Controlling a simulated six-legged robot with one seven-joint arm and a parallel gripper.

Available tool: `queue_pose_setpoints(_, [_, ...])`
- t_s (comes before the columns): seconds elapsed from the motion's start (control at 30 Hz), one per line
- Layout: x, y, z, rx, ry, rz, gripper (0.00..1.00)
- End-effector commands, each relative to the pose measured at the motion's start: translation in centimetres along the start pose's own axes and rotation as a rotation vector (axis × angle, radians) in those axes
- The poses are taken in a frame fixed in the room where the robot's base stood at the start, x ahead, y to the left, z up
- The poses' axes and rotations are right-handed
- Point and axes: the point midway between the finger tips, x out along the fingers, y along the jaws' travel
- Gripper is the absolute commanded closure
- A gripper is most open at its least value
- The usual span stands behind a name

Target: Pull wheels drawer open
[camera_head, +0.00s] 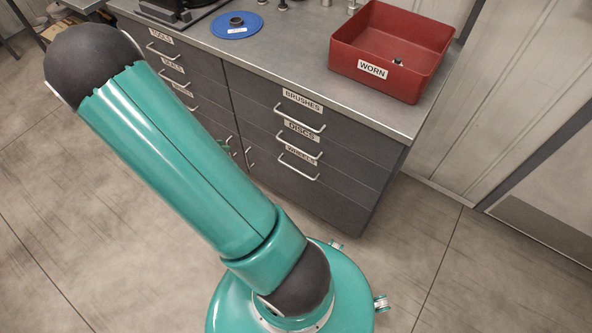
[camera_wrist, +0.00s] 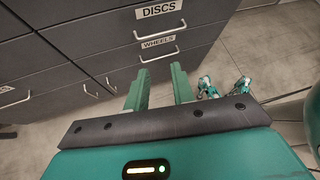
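The wheels drawer (camera_head: 325,190) is the lowest of the three labelled drawers on the right of the grey cabinet. Its front looks flush with the drawers above. Its bar handle (camera_head: 298,169) sits under the WHEELS label. In the wrist view the wheels drawer (camera_wrist: 192,46) and its handle (camera_wrist: 159,56) are just beyond my fingertips. My gripper (camera_wrist: 159,77) is open, with two green fingers apart and nothing seen between them. The handle lies ahead of the gap; I cannot tell the exact distance.
The brushes drawer (camera_head: 340,127) and discs drawer (camera_head: 340,160) are above. A red WORN bin (camera_head: 430,75) and a blue disc (camera_head: 222,27) are on the worktop (camera_head: 290,60). More handled drawers are to the left. Floor (camera_head: 440,240) is clear in front.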

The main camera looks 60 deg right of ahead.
Motion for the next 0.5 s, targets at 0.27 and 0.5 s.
queue_pose_setpoints(0.27, [10.2, 2.2, -5.4, -0.462, -0.221, -0.055, 0.75])
queue_pose_setpoints(0.5, [18.9, 2.0, -11.2, -0.878, -0.379, -0.091, 0.75])
